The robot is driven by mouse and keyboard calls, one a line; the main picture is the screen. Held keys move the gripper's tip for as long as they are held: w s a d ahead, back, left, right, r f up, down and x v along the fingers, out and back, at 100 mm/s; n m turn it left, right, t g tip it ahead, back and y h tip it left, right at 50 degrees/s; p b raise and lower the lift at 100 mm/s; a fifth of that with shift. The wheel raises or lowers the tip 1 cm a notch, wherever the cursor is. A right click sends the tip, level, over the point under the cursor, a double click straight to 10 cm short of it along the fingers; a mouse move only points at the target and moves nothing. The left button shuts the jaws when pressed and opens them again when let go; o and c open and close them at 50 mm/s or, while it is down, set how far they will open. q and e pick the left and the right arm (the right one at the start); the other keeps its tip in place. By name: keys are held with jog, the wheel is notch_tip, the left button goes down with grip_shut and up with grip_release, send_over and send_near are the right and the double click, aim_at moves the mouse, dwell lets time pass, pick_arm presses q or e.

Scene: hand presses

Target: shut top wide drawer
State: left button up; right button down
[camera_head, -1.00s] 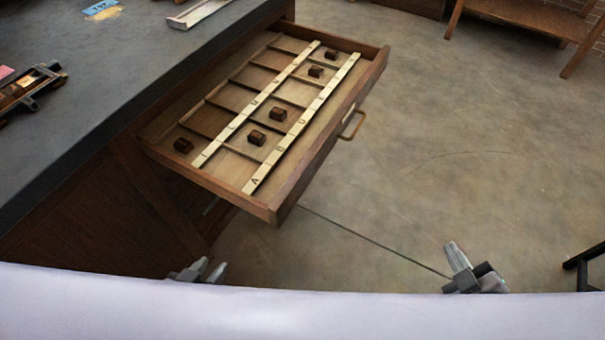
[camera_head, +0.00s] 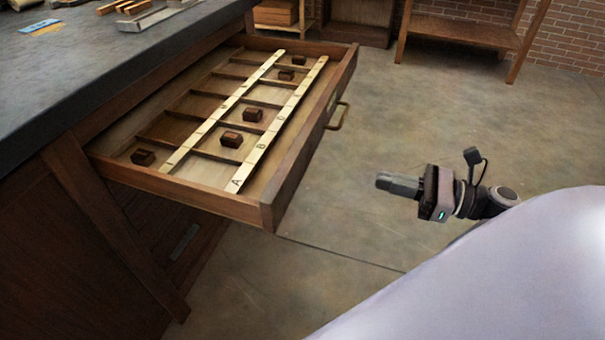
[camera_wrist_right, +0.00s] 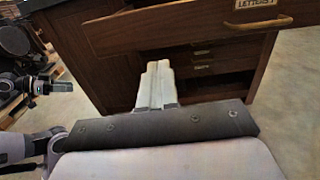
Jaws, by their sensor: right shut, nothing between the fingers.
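The top wide drawer (camera_head: 270,207) stands pulled out from the bench in the head view. It holds a divided tray, two lettered pale strips and several small dark blocks. Its handle (camera_head: 339,117) is on the right-hand front face. My right gripper (camera_head: 384,182) is shut and empty, to the right of the drawer front and apart from it. In the right wrist view its closed fingers (camera_wrist_right: 158,84) point toward the cabinet, with the drawer front (camera_wrist_right: 185,30) and its label above. My left gripper seems to show at that view's left edge (camera_wrist_right: 60,87), jaws unclear.
The dark bench top (camera_head: 130,75) bears tools and wooden pieces at its far end. Closed smaller drawers (camera_wrist_right: 202,68) sit below the wide drawer. A wooden shelf unit (camera_head: 460,32) stands by the brick wall. The floor right of the drawer is clear.

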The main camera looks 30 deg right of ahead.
send_near(305, 162)
jog(key=x, duration=0.5)
jog(key=shift+x, duration=0.8)
pick_arm(q)
jog(key=shift+w+d, duration=0.1)
jog(key=shift+d, duration=0.1)
pick_arm(e)
jog(key=shift+w+a, duration=0.1)
pick_arm(q)
jog(key=shift+a, duration=0.15)
